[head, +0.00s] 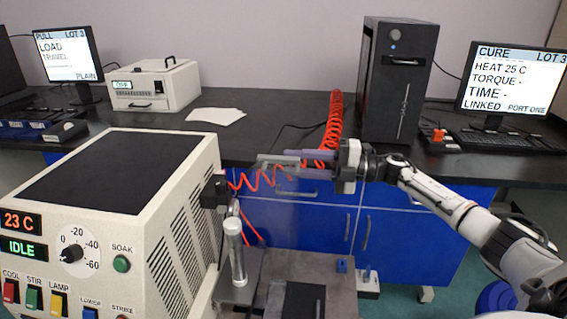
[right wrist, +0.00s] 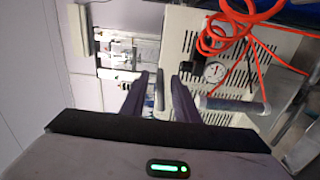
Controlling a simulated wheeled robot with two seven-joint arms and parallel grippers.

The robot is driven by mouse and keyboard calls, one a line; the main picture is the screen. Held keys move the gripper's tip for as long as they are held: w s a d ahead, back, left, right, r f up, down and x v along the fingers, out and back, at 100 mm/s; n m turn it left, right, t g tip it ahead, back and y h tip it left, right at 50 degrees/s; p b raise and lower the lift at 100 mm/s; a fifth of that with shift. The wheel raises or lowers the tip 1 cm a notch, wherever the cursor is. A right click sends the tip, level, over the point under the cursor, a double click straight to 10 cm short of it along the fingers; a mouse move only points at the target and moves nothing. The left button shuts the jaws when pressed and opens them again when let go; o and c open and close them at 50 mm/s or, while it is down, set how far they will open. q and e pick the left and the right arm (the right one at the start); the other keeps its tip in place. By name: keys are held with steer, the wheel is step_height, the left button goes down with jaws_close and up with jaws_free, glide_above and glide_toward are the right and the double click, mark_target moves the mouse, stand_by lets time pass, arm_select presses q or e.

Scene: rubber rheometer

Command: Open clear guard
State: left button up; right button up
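I cannot make out the clear guard with certainty in either view. My left gripper is not in view.
A beige instrument (head: 115,205) reading 23 C and IDLE fills the lower left. A red coiled hose (head: 334,120) hangs close to my right gripper. A metal cylinder (head: 235,250) stands below it. A black tower (head: 397,85) and a CURE monitor (head: 510,85) stand on the bench.

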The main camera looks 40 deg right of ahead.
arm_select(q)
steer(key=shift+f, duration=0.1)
arm_select(e)
steer(key=v, duration=0.6)
steer(key=shift+s, duration=0.15)
steer(key=shift+d, duration=0.15)
